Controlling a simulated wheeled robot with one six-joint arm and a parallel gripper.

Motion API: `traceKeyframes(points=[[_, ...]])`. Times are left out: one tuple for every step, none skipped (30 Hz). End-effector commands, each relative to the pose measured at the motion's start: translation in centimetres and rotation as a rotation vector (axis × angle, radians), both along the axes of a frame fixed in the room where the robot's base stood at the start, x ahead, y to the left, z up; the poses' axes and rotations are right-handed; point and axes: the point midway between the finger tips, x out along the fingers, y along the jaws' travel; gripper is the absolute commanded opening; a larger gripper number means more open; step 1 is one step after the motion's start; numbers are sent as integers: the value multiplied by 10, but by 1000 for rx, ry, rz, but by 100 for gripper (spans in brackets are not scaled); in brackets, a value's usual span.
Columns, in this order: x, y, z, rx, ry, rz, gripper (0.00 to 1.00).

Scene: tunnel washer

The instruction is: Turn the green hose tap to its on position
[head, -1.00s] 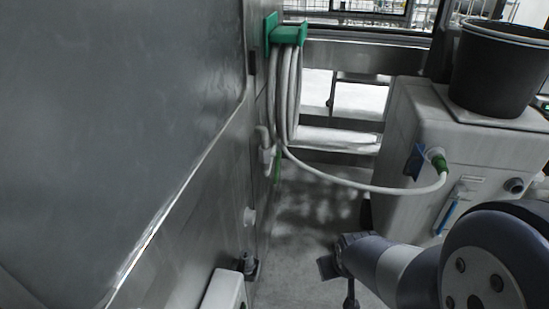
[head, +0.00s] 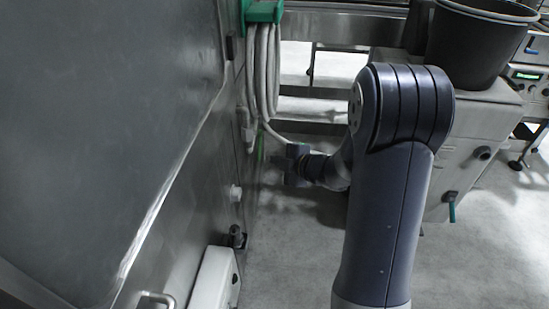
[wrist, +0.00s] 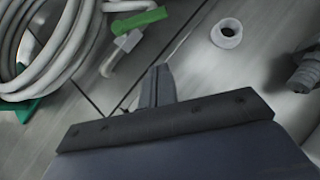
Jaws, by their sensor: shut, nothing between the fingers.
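The green hose tap (head: 260,148) is on the steel wall at the left, just below the coiled hose. In the wrist view its flat green lever (wrist: 138,22) sits at the top beside a pale bent pipe (wrist: 122,52). My gripper (head: 272,160) is beside the tap in the head view, pointing left towards the wall. In the wrist view my gripper's fingers (wrist: 158,72) are shut and empty, below the lever with a visible gap. The distance in depth is hard to tell.
The white coiled hose (head: 262,70) hangs from a green holder (head: 263,12). A white ring fitting (wrist: 226,33) and a dark fitting (wrist: 306,72) stick out of the wall. A white box (head: 214,280) stands low by the wall. A black bucket (head: 470,45) stands at the right.

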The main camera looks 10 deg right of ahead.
Motion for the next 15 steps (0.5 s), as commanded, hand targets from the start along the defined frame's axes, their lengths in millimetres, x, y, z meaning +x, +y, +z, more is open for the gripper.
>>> traceKeyframes(points=[[7,6,-7,0,1,4,0],[11,9,-9,1,2,4,0],[18,14,-13,0,1,4,0],[23,17,-16,0,2,3,0],[28,21,-19,1,1,3,0],[35,25,-22,0,1,2,0],[40,29,-25,0,1,2,0],[44,32,-28,0,2,3,0],[51,36,-32,1,2,1,0],[56,39,-34,1,0,2,0],[60,43,-37,0,1,2,0],[66,43,-40,0,2,-1,0],[69,40,-43,-1,2,-3,0],[72,39,-45,-1,2,-3,0],[76,37,-48,0,1,-2,0]])
